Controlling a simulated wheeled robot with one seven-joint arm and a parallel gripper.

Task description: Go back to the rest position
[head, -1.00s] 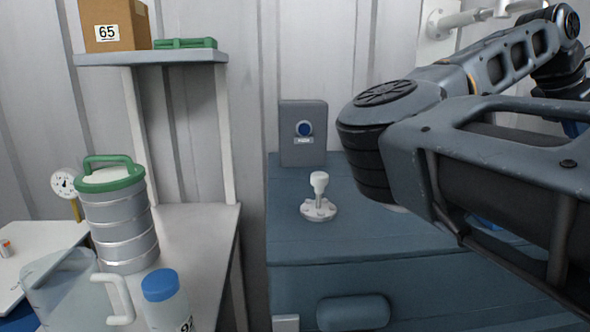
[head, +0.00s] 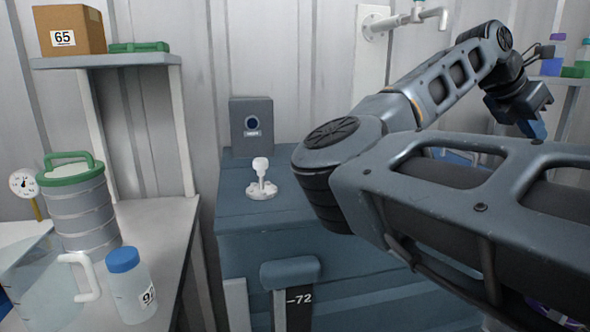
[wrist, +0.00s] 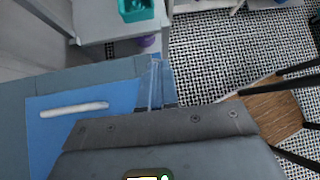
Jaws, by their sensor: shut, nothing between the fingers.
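My gripper (head: 537,129) shows at the right of the head view, at the end of my folded arm, with blue fingertips pointing down. It is shut and empty, held clear of the wall behind. In the wrist view its narrow fingers (wrist: 152,84) stick out past the grey gripper body, close together. Below them in that view is a blue mat (wrist: 50,128) with a white rod (wrist: 74,109) lying on it.
A blue-grey chest (head: 245,215) carries a white knobbed fitting (head: 261,182) and a grey box (head: 251,128). At left, a table holds a green-lidded metal vessel (head: 79,212), a clear jug (head: 40,285) and a blue-capped bottle (head: 129,290). A wall tap (head: 418,14) and shelf (head: 567,82) stand behind my arm.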

